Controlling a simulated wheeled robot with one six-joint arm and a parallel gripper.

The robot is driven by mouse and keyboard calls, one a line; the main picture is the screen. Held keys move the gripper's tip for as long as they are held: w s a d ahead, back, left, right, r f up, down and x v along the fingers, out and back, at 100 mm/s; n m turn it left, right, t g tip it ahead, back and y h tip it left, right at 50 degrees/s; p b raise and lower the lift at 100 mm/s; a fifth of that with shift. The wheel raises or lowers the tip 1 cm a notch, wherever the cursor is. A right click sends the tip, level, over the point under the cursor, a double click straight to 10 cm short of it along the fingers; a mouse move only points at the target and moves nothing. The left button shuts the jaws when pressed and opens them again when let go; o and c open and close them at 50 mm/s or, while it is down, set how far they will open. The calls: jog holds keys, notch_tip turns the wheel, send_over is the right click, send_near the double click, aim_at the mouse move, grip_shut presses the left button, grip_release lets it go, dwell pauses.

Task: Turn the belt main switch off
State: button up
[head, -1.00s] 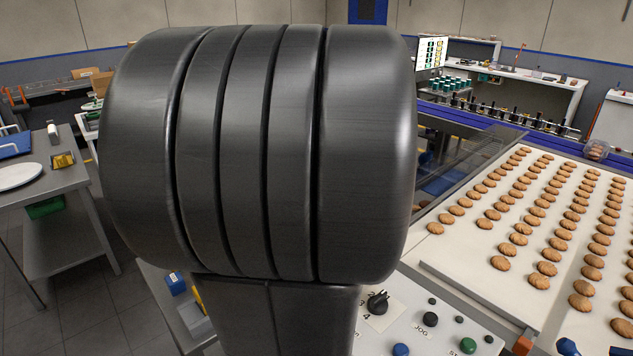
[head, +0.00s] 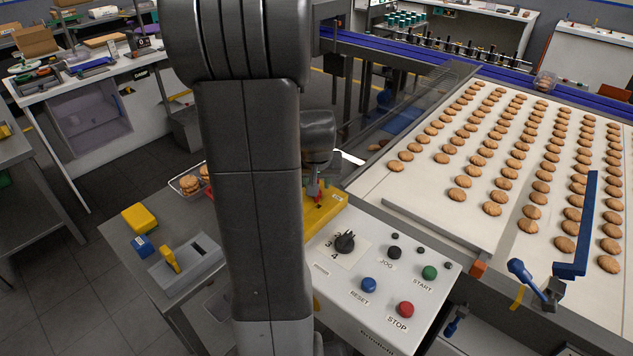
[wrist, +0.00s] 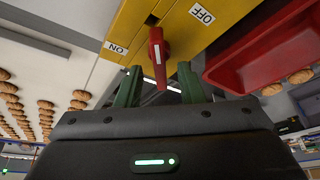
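The main switch is a red lever (wrist: 158,55) with a white stripe on a yellow box (wrist: 128,22). In the wrist view an ON label (wrist: 116,48) is left of the lever and an OFF label (wrist: 202,13) is at its upper right. The lever points toward my gripper (wrist: 159,88). My green fingers are open, one on each side of the lever, with a visible gap to both. In the head view the yellow box (head: 325,207) stands behind the control panel, and my arm partly hides it.
A control panel (head: 330,268) with a rotary knob and several coloured buttons is in front of the box. The belt (head: 370,190) with rows of biscuits runs at right. In the wrist view a red tray (wrist: 245,62) lies right of the yellow box.

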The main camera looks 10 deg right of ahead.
jog(key=shift+x, duration=0.8)
grip_shut()
